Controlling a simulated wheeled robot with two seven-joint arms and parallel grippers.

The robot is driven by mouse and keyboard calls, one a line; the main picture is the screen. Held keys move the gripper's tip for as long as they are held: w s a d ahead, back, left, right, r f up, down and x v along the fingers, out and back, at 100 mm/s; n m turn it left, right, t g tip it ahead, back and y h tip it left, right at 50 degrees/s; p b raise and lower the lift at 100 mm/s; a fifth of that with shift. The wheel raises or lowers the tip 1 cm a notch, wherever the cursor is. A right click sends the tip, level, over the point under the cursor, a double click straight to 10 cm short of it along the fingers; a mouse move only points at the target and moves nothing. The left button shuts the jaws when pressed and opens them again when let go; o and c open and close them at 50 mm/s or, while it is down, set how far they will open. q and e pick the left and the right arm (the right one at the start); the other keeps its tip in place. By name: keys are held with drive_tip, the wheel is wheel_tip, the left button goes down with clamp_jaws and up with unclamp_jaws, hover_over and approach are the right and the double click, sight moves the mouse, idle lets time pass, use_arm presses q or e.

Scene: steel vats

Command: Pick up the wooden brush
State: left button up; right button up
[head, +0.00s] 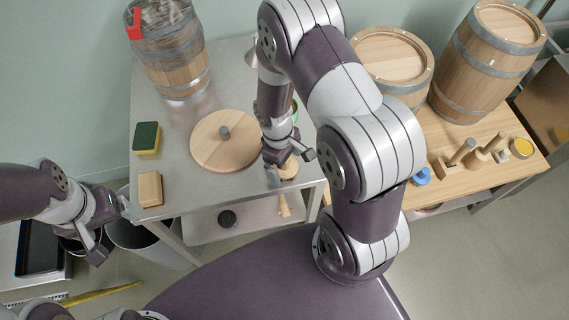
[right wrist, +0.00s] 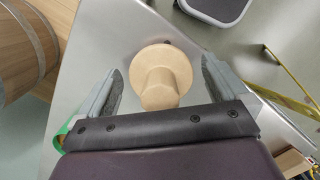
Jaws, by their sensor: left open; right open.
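A small wooden block that looks like the wooden brush (head: 150,188) lies at the near left corner of the steel table in the head view; its underside is hidden. My right gripper (head: 290,164) is open over the table's right side, away from that block. Between its fingers in the right wrist view is a round, flanged light-wood piece with a thick stub (right wrist: 160,75); I cannot tell if the fingers touch it. My left gripper (head: 114,233) is open and empty, in front of the table's left corner, near the block.
A round wooden lid (head: 205,150) and a green-yellow sponge (head: 147,138) lie on the steel table (head: 185,202). A barrel (head: 180,70) stands at its back. Right, a wooden bench (head: 480,187) holds more barrels and small tools. A grey bin (head: 150,240) stands below the table's left end.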

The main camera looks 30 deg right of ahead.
sight(289, 161)
drive_tip(key=c, duration=1.2)
drive_tip(key=shift+o, duration=0.2)
drive_tip(key=shift+r, duration=0.15)
drive_tip(key=shift+r, duration=0.3)
drive_tip(key=r, duration=0.2)
drive_tip(key=s+r+b, duration=0.1)
drive_tip(key=shift+d+r, duration=0.1)
drive_tip(key=shift+r, duration=0.3)
drive_tip(key=s+d+r, duration=0.1)
drive_tip(key=s+r, duration=0.5)
drive_tip(key=s, duration=0.4)
drive_tip(key=shift+s+d+r, duration=0.2)
drive_tip(key=shift+s+d, duration=0.1)
drive_tip(key=shift+d, duration=0.05)
